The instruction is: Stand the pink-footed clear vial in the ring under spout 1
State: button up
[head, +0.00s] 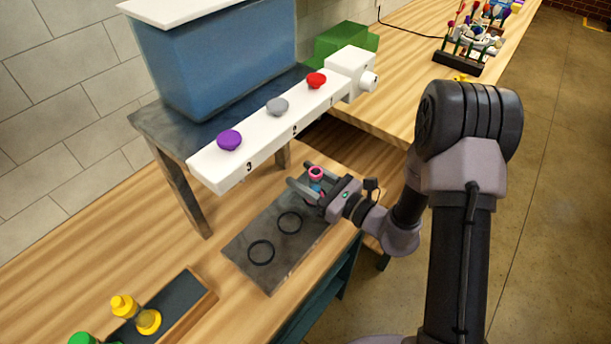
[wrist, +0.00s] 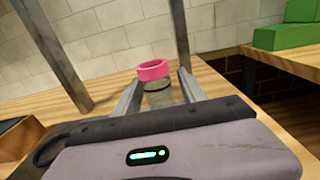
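The clear vial (wrist: 160,97) is between the two fingers of my gripper (head: 304,181), with its pink ring-like end (head: 316,173) uppermost. The pink end also shows in the wrist view (wrist: 154,70). Two dark rings show on the plate, a near ring (head: 261,241) and a middle ring (head: 289,213). Any ring at the vial is hidden by my gripper.
The white spout bar (head: 258,133) with purple, grey and red knobs overhangs the plate. A blue tank (head: 215,65) stands behind it on a dark stand. A tray (head: 205,300) with yellow and green pieces lies at the front left. Green blocks (wrist: 290,37) stand at the back.

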jog(key=shift+r, duration=0.15)
jog(key=shift+s+d+r+p, duration=0.1)
jog(key=shift+s+d+p, duration=0.1)
jog(key=shift+d+p, duration=0.1)
jog(key=p+v, duration=0.1)
jog(key=v, duration=1)
jog(key=s+a+r+n+g+h, duration=0.2)
jog(key=s+a+r+n+g, duration=0.3)
jog(key=s+n, duration=0.3)
jog(key=s+a+r+n+g+h, duration=0.2)
jog(key=s+a+r+n+g, duration=0.1)
jog(key=s+r+n+g, duration=0.3)
jog(key=s+d+r+n+t+h, duration=0.3)
jog(key=d+r+n+t+h, duration=0.1)
jog(key=d+n+h, duration=0.3)
jog(key=shift+s+d+r+t+h+b, duration=0.25)
jog(key=shift+d+r+t+h+b, duration=0.3)
jog(key=shift+d+t, duration=0.55)
